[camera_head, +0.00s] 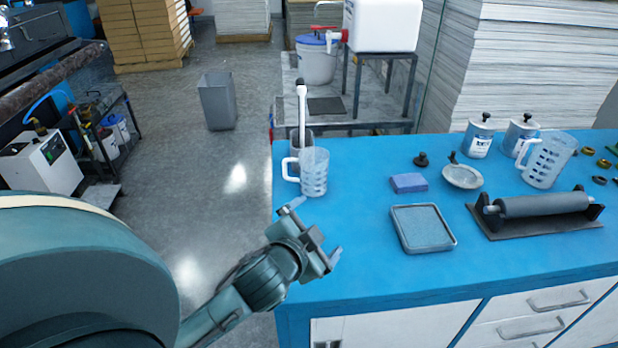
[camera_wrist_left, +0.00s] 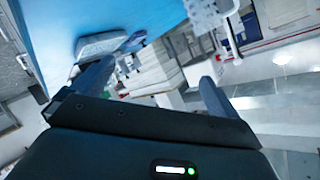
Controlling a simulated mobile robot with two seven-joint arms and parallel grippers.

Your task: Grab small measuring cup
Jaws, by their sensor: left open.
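The small measuring cup (camera_head: 314,172) is clear with a white handle on its left side. It stands upright near the left end of the blue table, and part of it shows at the top of the left wrist view (camera_wrist_left: 205,14). My left gripper (camera_head: 314,231) is open and empty, a little in front of the cup and apart from it. Its two fingers also show in the left wrist view (camera_wrist_left: 150,95). A larger measuring cup (camera_head: 546,160) stands at the right of the table. My right gripper is not in view.
Close behind the small cup stands a grey container (camera_head: 301,137) with a white-handled tool. A grey tray (camera_head: 423,228), a blue block (camera_head: 409,183), a dish (camera_head: 462,177) and a roller (camera_head: 543,205) lie to the right. The table's front left surface (camera_head: 360,275) is clear.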

